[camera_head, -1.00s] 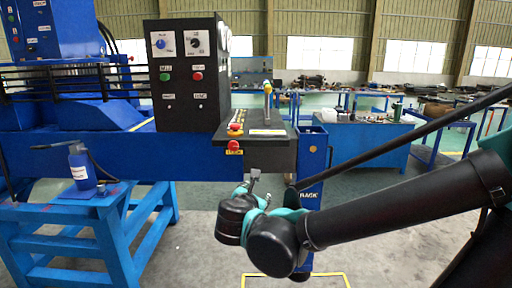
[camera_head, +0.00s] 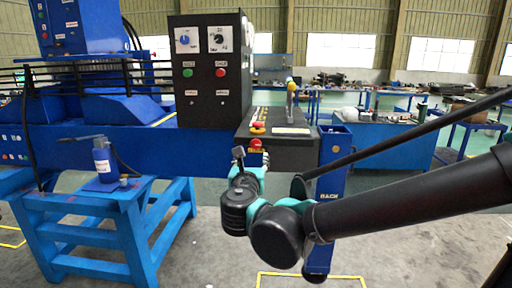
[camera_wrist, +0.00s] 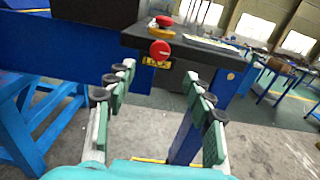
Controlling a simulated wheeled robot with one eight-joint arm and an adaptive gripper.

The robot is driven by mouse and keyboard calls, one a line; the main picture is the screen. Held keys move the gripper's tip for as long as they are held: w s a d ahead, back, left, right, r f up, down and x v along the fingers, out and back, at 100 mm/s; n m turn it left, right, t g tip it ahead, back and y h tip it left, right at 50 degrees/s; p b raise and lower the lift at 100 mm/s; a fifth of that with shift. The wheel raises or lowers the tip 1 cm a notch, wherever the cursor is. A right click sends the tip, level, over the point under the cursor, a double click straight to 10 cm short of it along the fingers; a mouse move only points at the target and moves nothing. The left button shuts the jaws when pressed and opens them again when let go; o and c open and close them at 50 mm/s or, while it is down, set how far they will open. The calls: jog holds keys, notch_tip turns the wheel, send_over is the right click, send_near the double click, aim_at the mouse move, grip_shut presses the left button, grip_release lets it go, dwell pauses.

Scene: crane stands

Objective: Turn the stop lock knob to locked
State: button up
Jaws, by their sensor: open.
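A round red knob (camera_head: 256,143) is on the front face of the black console (camera_head: 290,152), above a yellow label too small to read. In the wrist view the red knob (camera_wrist: 160,49) faces me, beyond the fingertips and roughly centred between them. I cannot read its position marks. My gripper (camera_wrist: 160,76) is open and empty, its two padded fingers spread to either side with the knob ahead and a gap between. In the head view my gripper (camera_head: 240,158) is just below and left of the knob, partly hidden by its own wrist.
A red mushroom button (camera_head: 258,127) on a yellow base sits on the console top, above the knob. A lever (camera_head: 291,98) stands behind it. The black control panel (camera_head: 212,70) rises to the left. A blue stand (camera_head: 104,205) with a blue bottle (camera_head: 105,162) is at left.

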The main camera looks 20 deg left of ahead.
aim_at(256, 145)
jog(key=x, duration=1)
jog(key=shift+w, duration=0.4)
jog(key=c, duration=1.2)
